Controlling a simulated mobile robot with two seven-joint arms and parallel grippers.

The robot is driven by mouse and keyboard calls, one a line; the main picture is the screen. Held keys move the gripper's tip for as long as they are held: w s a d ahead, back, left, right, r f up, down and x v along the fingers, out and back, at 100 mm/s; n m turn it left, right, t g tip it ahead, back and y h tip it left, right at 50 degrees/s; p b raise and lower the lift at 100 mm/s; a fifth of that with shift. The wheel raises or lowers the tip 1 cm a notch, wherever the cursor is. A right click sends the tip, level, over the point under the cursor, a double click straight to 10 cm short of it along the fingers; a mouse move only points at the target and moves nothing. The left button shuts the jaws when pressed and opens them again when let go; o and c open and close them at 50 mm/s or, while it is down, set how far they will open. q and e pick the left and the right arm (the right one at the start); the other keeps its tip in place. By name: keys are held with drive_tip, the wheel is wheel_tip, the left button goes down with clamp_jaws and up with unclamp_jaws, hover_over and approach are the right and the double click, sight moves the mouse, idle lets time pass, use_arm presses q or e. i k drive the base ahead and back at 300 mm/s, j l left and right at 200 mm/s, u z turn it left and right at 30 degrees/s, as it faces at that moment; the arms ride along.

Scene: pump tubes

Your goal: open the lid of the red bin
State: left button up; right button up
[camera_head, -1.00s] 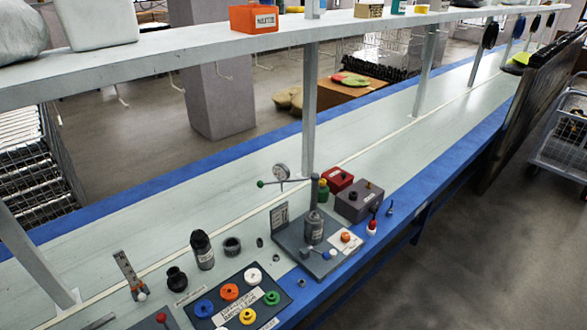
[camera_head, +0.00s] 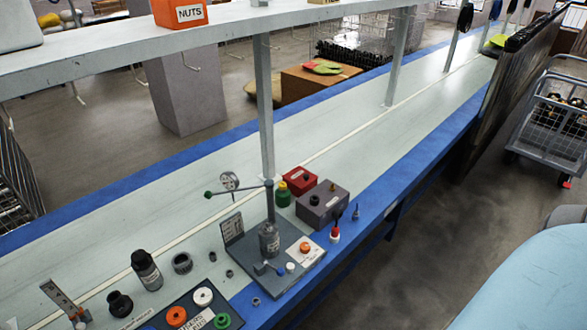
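The likely red bin is a small red box (camera_head: 299,180) on the bench, behind a grey box and beside a green bottle with a yellow cap (camera_head: 283,193). A dark round spot shows on the red box. It is too small to tell how its lid is made, but no raised lid shows. Neither of my grippers is in view.
The grey box (camera_head: 322,206) stands close in front of the red box. A press-like stand with a grey cylinder (camera_head: 269,241) and a shelf post (camera_head: 264,110) are to the left. The bench surface (camera_head: 370,140) beyond is mostly clear.

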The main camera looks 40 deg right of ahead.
sight(301, 177)
drive_tip(key=l+u, duration=0.35)
drive_tip(key=l, duration=1.45)
drive_tip(key=l+u, duration=0.15)
drive_tip(key=l, duration=0.6)
drive_tip(key=k+l, duration=0.15)
drive_tip(key=l, duration=1.65)
drive_tip(key=i+l, duration=0.4)
drive_tip(key=u, duration=0.05)
